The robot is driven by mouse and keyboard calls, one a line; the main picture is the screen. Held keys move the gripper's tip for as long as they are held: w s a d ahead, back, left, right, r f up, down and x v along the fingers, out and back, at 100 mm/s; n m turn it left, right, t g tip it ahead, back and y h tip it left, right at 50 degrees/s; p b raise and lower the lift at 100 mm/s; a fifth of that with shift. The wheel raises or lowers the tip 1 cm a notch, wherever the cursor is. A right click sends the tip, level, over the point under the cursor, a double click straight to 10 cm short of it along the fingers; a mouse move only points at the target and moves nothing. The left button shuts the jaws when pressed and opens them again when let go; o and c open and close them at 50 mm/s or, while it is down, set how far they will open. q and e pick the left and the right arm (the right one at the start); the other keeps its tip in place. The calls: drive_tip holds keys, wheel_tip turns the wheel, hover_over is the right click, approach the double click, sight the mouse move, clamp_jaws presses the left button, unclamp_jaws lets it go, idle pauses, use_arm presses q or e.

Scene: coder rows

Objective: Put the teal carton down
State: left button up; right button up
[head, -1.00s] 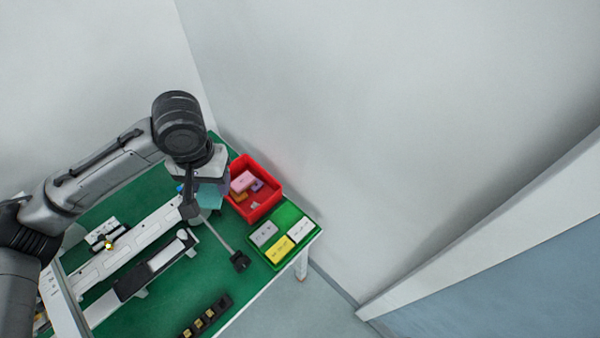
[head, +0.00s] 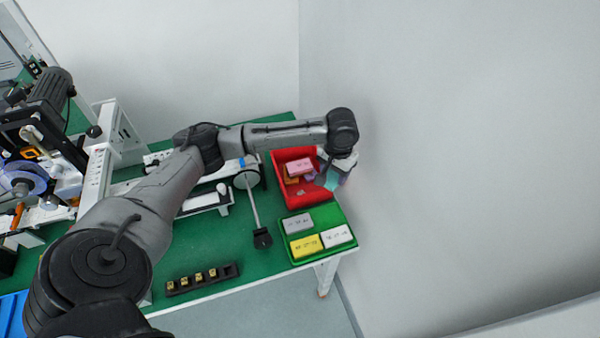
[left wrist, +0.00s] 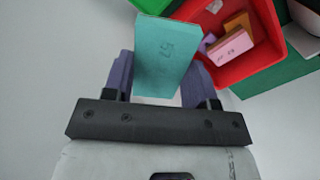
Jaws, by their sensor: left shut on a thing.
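The teal carton (left wrist: 163,58) is held between the two fingers of my left gripper (left wrist: 160,85), which is shut on it, in the left wrist view. In the head view the carton (head: 332,179) shows small below the end of my left arm, at the right edge of the red bin (head: 308,198). My left gripper (head: 342,162) is partly hidden there by the wrist. The red bin also shows in the left wrist view (left wrist: 262,66), beyond the carton. I cannot tell the carton's height above the bin. My right gripper is not in view.
The red bin holds a pink carton (head: 299,167), an orange one and a purple one. A green tray (head: 305,256) in front holds a grey, a yellow and a white carton. A black rack (head: 202,281) stands at the table's front edge. A wall rises close on the right.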

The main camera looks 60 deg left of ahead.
use_arm(q)
drive_tip(key=w+a+f+m, duration=0.2)
drive_tip(key=w+a+m, duration=0.1)
drive_tip(key=a, duration=0.4)
drive_tip(key=m+b, duration=0.2)
drive_tip(key=m, duration=0.1)
hover_over(299, 165)
wheel_tip(299, 165, down, 7)
drive_tip(key=shift+s+r, duration=0.1)
drive_tip(key=shift+d+f+b, duration=0.1)
drive_tip(key=shift+f+b, duration=0.5)
drive_tip(key=shift+f, duration=1.4)
drive_tip(key=shift+f, duration=0.15)
drive_tip(key=shift+f, duration=0.4)
drive_tip(key=o, duration=0.7)
